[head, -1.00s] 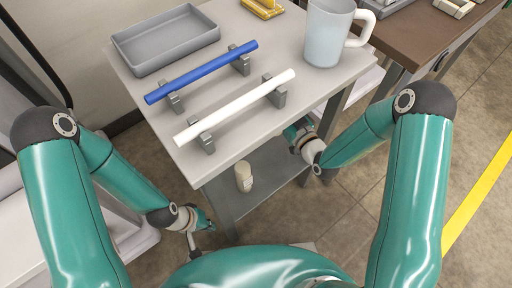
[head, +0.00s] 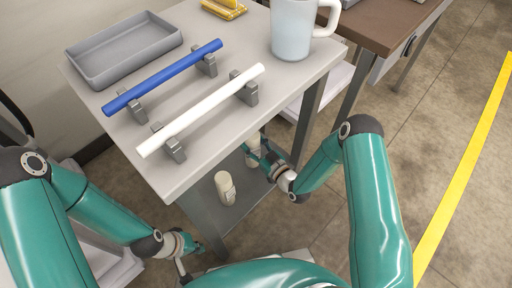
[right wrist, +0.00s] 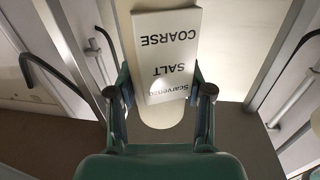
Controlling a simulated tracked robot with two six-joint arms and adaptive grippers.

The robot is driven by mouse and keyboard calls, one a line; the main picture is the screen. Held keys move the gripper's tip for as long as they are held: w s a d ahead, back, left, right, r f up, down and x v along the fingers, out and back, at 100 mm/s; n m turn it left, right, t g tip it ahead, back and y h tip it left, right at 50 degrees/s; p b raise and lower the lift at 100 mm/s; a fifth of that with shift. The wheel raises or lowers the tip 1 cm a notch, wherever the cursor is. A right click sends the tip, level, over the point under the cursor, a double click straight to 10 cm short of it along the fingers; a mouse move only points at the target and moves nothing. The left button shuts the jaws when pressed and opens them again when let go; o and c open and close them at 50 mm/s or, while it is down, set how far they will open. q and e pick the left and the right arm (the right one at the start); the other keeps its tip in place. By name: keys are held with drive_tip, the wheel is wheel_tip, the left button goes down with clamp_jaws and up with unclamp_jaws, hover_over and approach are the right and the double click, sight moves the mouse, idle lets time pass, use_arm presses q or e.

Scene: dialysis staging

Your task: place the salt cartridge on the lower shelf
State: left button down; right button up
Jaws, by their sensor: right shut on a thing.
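The salt cartridge (right wrist: 167,60) is cream with a white label reading "COARSE SALT", upside down in the right wrist view. My right gripper (right wrist: 160,105) is shut on it, one finger on each side. In the head view, my right gripper (head: 262,158) holds the cartridge (head: 252,152) beside and below the table top's edge, over the lower shelf's right side. The table top hides part of it; I cannot tell whether it touches the shelf. The grey lower shelf (head: 244,203) also bears a cream bottle (head: 225,188). My left gripper (head: 193,247) hangs low at the left; its jaws are unclear.
The table top (head: 190,183) above the shelf bears a grey tray (head: 125,50), a blue rod (head: 165,77) and a white rod (head: 200,110) on holders, and a mug (head: 291,30). A table leg (head: 203,225) stands at the near corner. Floor at the right is clear.

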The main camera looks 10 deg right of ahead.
drive_tip(key=shift+f, duration=1.15)
drive_tip(key=shift+f+b, duration=0.15)
drive_tip(key=shift+b, duration=0.2)
drive_tip(key=o, duration=1.3)
